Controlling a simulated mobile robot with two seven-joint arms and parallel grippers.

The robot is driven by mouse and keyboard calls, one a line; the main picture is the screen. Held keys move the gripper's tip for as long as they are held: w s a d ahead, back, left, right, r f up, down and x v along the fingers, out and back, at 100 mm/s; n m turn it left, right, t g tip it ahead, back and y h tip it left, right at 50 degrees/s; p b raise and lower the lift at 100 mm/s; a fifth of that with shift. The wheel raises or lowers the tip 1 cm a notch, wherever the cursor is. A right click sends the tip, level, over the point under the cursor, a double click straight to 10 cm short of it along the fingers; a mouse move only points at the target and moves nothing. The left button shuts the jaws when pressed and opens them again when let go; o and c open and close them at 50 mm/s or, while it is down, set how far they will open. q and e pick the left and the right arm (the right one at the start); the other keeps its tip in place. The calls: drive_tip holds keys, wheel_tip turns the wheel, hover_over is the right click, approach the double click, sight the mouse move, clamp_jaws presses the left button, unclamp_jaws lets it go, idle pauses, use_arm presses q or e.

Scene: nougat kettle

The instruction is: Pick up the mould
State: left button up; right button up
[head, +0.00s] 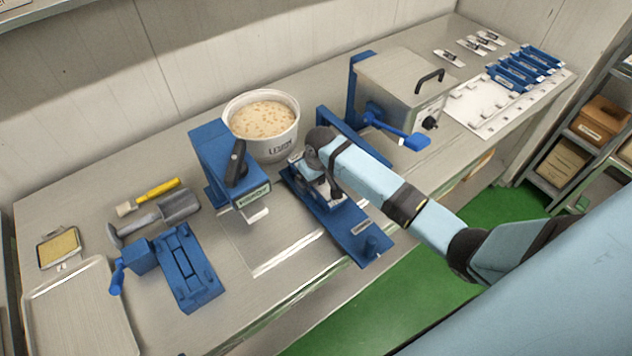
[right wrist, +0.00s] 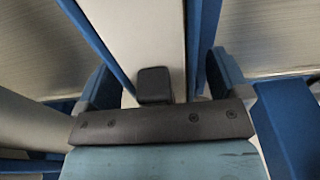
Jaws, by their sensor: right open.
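A long blue mould-like piece (head: 352,232) with a pale label lies near the front of the bench, partly hidden by my right gripper. My right gripper (head: 318,184) is over its back end, with the arm coming in from the right. In the right wrist view, a pale channel with blue edges (right wrist: 135,30) runs away from my open right gripper (right wrist: 160,82). A small dark block (right wrist: 153,85) sits in the channel. I cannot tell whether the fingers touch it. My left gripper is not in view.
A white kettle (head: 265,148) of nougat stands behind, beside a blue press (head: 218,160). A grey box (head: 400,85) with a blue lever stands to the right. Several labelled blue troughs (head: 525,68) lie on a white board (head: 480,112). A tray (head: 80,310) is at left.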

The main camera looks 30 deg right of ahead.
drive_tip(key=c, duration=1.3)
drive_tip(key=shift+r, duration=0.1)
